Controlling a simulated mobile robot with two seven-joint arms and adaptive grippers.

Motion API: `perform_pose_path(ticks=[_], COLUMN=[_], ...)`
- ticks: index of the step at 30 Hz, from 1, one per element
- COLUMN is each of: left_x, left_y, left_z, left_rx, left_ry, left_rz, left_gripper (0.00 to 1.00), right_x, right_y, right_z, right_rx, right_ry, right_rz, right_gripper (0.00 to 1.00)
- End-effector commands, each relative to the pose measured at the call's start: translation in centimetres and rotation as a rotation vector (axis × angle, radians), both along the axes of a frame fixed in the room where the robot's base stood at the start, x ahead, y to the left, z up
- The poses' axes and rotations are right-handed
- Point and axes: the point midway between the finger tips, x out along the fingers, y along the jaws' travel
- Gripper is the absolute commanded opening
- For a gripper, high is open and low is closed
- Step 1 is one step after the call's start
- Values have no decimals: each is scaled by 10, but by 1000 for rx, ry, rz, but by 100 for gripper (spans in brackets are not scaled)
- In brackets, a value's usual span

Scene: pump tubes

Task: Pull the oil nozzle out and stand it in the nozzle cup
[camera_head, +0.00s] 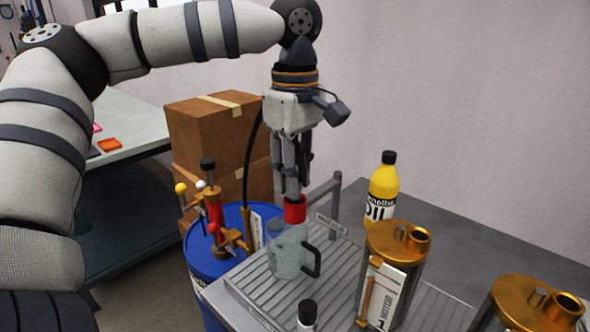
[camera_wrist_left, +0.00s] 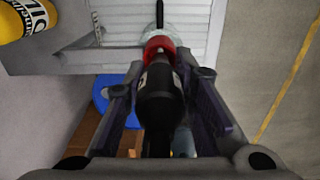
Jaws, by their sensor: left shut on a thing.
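My left gripper (camera_head: 288,192) points down over the slatted bench. It is shut on the oil nozzle, whose red collar (camera_head: 294,208) shows below the fingers in the head view. In the left wrist view the nozzle's dark body (camera_wrist_left: 160,105) lies between the finger pads, with the red collar (camera_wrist_left: 158,47) beyond it. A clear jug with a dark handle (camera_head: 290,258) stands on the grate directly below the collar. Whether the nozzle tip is inside it, I cannot tell. I cannot identify the nozzle cup for certain. My right gripper is out of view.
A blue drum (camera_head: 213,262) with a red and brass pump (camera_head: 215,222) stands left of the bench; a black hose (camera_head: 248,150) rises near it. A yellow oil bottle (camera_head: 383,188), brass-topped canisters (camera_head: 395,245) and a black-capped bottle (camera_head: 307,314) are around the jug. Cardboard boxes (camera_head: 212,135) stand behind.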

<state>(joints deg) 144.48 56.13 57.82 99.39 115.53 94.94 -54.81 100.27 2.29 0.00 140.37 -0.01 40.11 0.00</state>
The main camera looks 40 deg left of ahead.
Motion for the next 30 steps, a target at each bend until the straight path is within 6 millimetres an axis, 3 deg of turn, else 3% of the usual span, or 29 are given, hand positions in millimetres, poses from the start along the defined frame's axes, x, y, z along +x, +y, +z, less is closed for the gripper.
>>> perform_pose_path(ticks=[20, 21, 24, 30], left_x=[0, 0, 0, 0], left_y=[0, 0, 0, 0], left_z=[-17, -17, -17, -17], left_rx=[0, 0, 0, 0], left_ry=[1, 1, 1, 1], left_rz=[0, 0, 0, 0], left_gripper=[0, 29, 48, 48], right_x=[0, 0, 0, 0], right_y=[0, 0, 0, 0], right_z=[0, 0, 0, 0], right_rx=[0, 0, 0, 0], right_ry=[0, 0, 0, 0], right_rz=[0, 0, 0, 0], right_gripper=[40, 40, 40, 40])
